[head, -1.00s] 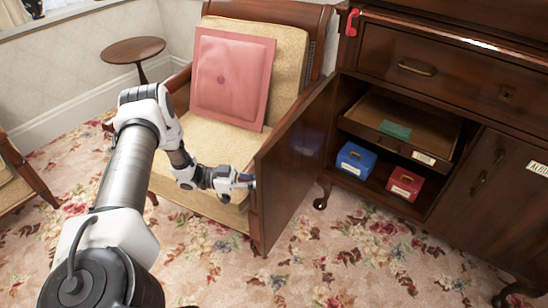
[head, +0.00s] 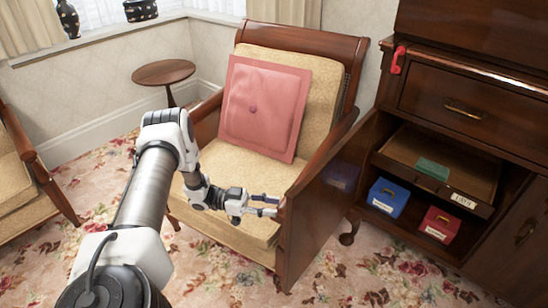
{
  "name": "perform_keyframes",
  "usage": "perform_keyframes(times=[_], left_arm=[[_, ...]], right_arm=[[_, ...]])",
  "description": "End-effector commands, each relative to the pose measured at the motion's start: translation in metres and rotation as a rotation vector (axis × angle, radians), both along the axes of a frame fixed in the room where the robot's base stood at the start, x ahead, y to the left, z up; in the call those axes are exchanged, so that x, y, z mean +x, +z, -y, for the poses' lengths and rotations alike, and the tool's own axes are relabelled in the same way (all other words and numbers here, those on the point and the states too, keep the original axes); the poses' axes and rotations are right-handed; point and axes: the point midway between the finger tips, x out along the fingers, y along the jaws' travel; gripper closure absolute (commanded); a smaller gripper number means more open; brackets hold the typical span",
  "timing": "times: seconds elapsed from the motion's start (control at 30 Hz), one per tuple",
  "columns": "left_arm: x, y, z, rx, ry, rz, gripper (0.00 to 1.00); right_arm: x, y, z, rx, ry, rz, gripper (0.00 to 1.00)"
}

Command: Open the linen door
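The cabinet door (head: 325,215) is dark wood and stands wide open, swung out toward the armchair. Its outer face is toward the chair, and no label shows on it. My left gripper (head: 278,205) is beside the door's free edge, with its two fingers apart and nothing between them. The fingertips are close to the edge; I cannot tell whether they touch it. My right gripper is not in view.
Inside the cabinet are a pull-out tray (head: 440,165) with a green item (head: 433,169), a blue box (head: 388,197) and a red box (head: 439,225). An armchair (head: 240,225) with a pink cushion (head: 262,108) stands left of the door. A red hook-like item (head: 398,60) hangs above.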

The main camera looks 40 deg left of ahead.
Motion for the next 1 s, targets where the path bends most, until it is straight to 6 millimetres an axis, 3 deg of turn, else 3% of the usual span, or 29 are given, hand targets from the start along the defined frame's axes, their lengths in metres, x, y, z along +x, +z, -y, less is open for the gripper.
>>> perform_keyframes(times=[0.2,0.4,0.53,1.0], left_arm=[[-0.03,0.001,-0.046,0.005,0.006,0.002,0.64],[-0.053,0.002,-0.08,0.005,0.004,0.003,0.64],[-0.058,0.002,-0.087,0.006,0.003,0.001,0.64],[-0.058,0.003,-0.087,0.005,0.002,0.002,0.64]], right_arm=[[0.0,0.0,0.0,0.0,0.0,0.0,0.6],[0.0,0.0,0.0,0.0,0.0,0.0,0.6],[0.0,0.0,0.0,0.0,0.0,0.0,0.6],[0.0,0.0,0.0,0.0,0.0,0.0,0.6]])
